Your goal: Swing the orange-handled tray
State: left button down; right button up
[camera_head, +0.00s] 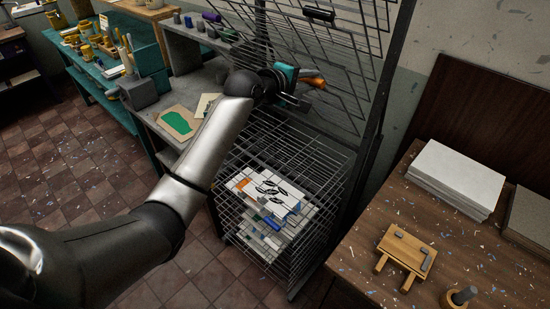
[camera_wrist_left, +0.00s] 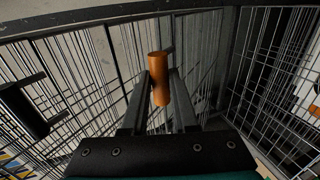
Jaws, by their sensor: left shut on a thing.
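The orange handle (camera_head: 314,82) is on the wire drying rack, beside the tilted upper trays. In the left wrist view the orange handle (camera_wrist_left: 158,70) stands between the two dark fingers. My left gripper (camera_head: 298,84) is shut on it; in the wrist view the fingers (camera_wrist_left: 160,95) touch its sides. The wire tray (camera_wrist_left: 95,55) by the handle shows as a grid of thin bars. My arm and gripper hide part of the tray in the head view, so its exact outline is hard to tell. My right gripper is not in view.
Lower wire trays (camera_head: 285,150) lie stacked flat, with prints (camera_head: 265,190) on them. A black handle (camera_head: 318,14) sits on a raised tray. A grey bench (camera_head: 165,108) stands left, a wooden table (camera_head: 345,262) with white paper (camera_head: 455,178) right. Tiled floor is free at lower left.

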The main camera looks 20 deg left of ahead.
pick_arm(q)
jog(key=s+a+f, duration=0.2)
jog(key=s+f, duration=0.4)
jog(key=f, duration=0.1)
jog(key=shift+s+a+f, duration=0.15)
jog(key=shift+s+f, duration=0.15)
jog(key=shift+f, duration=0.05)
dwell(0.4)
jog(key=s+a+f+b, duration=0.1)
jog(key=s+f+b, duration=0.3)
jog(key=f, duration=0.5)
jog(key=shift+s+a, duration=0.2)
jog(key=shift+a, duration=0.15)
jog(key=c, duration=0.6)
grip_release()
jog(key=shift+r, duration=0.2)
jog(key=v, duration=1.5)
